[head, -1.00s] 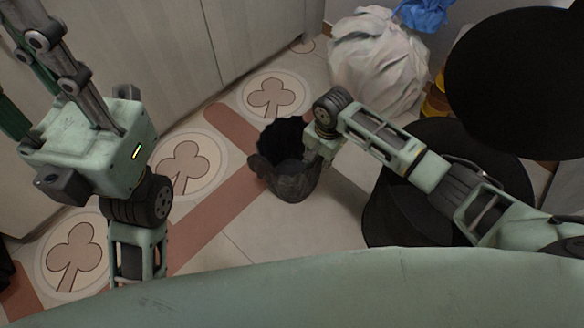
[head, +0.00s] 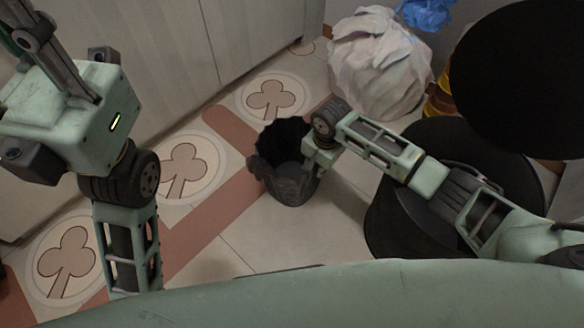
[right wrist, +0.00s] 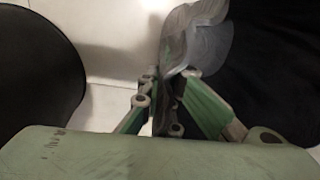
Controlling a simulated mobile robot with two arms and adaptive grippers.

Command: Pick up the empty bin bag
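The empty bin bag (head: 288,182) is dark and open-topped. It stands on the tiled floor in the middle of the head view. My right gripper (head: 314,163) is at the right side of the bag's rim, its fingertips partly hidden there. In the right wrist view, the bag's thin grey edge (right wrist: 203,40) runs down between the fingers of my right gripper (right wrist: 168,82), which look closed on it. My left gripper (head: 70,105) is at the left of the head view, far from the bag. Its fingertips are out of frame.
A full white bag (head: 380,70) with a blue top (head: 428,14) stands at the back right. A large black round object (head: 515,75) and a dark bin-like thing (head: 395,215) are at the right. Pale cabinets (head: 190,50) line the back left. Floor left of the bag is clear.

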